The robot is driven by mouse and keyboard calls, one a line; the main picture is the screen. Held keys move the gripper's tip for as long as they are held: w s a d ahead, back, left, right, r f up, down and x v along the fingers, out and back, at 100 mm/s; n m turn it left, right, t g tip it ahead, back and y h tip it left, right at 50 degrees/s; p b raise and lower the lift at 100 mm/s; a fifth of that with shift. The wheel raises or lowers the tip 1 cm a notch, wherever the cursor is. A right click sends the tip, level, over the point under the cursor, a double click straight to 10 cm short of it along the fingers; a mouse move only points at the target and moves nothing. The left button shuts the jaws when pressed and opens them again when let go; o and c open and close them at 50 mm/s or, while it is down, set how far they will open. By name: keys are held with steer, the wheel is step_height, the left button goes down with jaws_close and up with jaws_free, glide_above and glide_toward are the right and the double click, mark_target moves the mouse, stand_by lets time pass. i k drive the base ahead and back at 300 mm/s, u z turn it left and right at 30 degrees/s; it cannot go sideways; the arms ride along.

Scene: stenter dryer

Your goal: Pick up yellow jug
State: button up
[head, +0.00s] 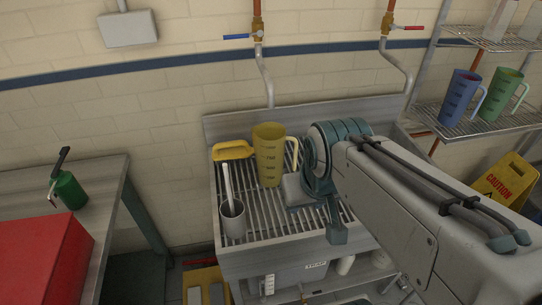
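The yellow jug (268,158) stands upright on the slatted top of the metal sink unit (222,262), near its back edge. It has dark measuring marks on its side, and its handle is on the right, towards my arm. My arm reaches in from the lower right, and its teal and grey joint is just right of the jug in the picture. I do not see the fingers of my gripper; the arm appears to hide them. I cannot tell how far the gripper is from the jug.
A yellow scoop (233,150) is left of the jug, and a grey cup (232,221) with a pale stick is in front. Taps (258,35) are above. Blue (460,97) and green (499,93) jugs stand on a right-hand rack. A table (108,196) is at left.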

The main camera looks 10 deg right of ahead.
mark_target(269, 139)
steer(key=u, duration=2.75)
steer(key=k, duration=1.25)
steer(key=z, duration=1.05)
steer(key=i, duration=0.55)
steer(key=z, duration=0.05)
